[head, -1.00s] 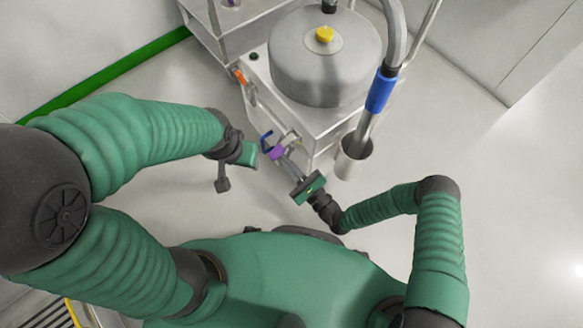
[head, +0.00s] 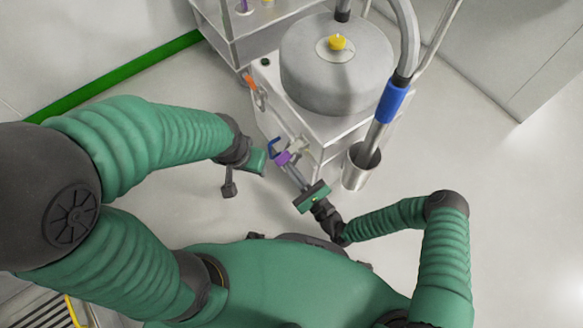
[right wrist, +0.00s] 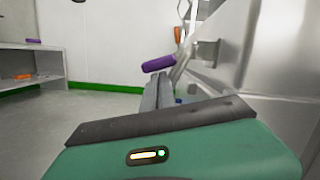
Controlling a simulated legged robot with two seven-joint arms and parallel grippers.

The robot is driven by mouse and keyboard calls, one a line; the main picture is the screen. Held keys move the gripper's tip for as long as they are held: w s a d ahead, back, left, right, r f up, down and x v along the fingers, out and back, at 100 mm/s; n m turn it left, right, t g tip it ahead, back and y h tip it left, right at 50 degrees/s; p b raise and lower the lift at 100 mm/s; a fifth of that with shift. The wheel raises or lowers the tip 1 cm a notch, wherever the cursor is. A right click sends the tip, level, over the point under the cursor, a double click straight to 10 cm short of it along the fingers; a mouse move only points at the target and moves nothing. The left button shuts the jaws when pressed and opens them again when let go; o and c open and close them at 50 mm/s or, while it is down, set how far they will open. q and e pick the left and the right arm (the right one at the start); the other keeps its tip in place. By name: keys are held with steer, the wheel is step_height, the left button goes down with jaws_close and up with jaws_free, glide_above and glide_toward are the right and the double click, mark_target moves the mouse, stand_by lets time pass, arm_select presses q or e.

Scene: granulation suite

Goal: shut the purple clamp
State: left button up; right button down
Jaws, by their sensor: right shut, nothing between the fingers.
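The purple clamp (head: 283,158) shows as a small purple handle at the front face of the steel machine, beside a blue handle (head: 274,146). In the right wrist view the purple handle (right wrist: 158,64) is a short bar, slightly tilted, just beyond my fingertips. My right gripper (head: 292,168) is shut and empty, its grey fingers pointing at the purple handle. I cannot tell whether the tips touch it. The clamp's other parts are small or hidden. My left gripper (head: 262,162) is just left of the clamp; its fingers are not clear.
The steel machine carries a round vessel with a yellow knob (head: 337,42). An orange handle (head: 249,80) is on its left side. A steel cup (head: 356,172) with a blue-banded hose (head: 391,103) stands at right. The floor (head: 480,165) at far right is clear.

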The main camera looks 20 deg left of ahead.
step_height(320, 180, up, 10)
steer(key=m+t+h+b, duration=0.2)
steer(key=m+b, duration=0.2)
steer(key=m, duration=0.8)
steer(key=shift+w+r+t+h+b, duration=0.15)
steer(key=shift+r+t+h+b, duration=0.15)
steer(key=shift+t, duration=0.1)
steer(key=shift+d, duration=0.15)
stand_by(0.5)
